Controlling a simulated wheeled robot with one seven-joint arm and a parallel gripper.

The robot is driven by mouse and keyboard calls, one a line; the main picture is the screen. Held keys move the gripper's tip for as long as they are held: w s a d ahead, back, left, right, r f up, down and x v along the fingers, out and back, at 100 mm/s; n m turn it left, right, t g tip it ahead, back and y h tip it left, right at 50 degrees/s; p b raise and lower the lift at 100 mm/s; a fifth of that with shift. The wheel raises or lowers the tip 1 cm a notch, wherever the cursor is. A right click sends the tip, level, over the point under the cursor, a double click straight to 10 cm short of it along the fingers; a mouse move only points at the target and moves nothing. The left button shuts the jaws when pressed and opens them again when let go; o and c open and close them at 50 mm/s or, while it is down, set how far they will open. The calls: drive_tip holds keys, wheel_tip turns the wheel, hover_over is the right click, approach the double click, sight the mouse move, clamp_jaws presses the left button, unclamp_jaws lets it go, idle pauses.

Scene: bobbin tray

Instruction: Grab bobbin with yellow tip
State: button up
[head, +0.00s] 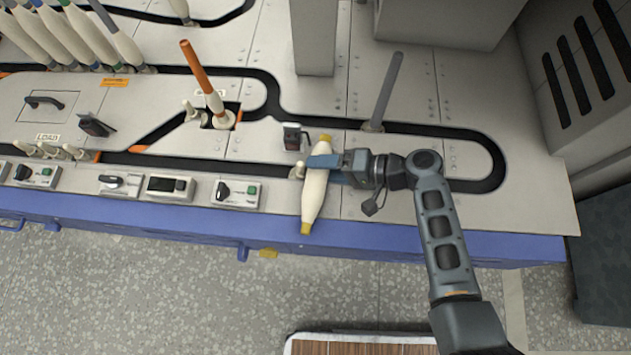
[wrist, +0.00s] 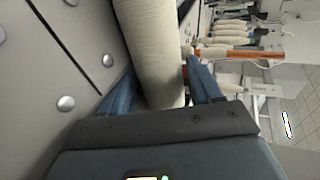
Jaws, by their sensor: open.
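A cream bobbin with yellow tips (head: 313,195) lies on the pale machine top near the front edge, its lower tip close to the blue front rail. My gripper (head: 322,168) is at its upper middle, with the fingers to either side of the bobbin. In the wrist view the bobbin body (wrist: 151,50) stands between my two blue fingers (wrist: 162,90). The jaws are open around it. A gap shows by the left finger; whether the right finger touches the bobbin is unclear.
A grey peg (head: 387,92) and an orange-tipped spindle (head: 203,80) stand on the machine top. A small dark device (head: 292,138) sits just behind the bobbin. Several bobbins (head: 75,38) stand at the upper left. A grey column (head: 314,40) rises at the back.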

drive_tip(key=shift+c, duration=0.4)
drive_tip(key=c, duration=0.8)
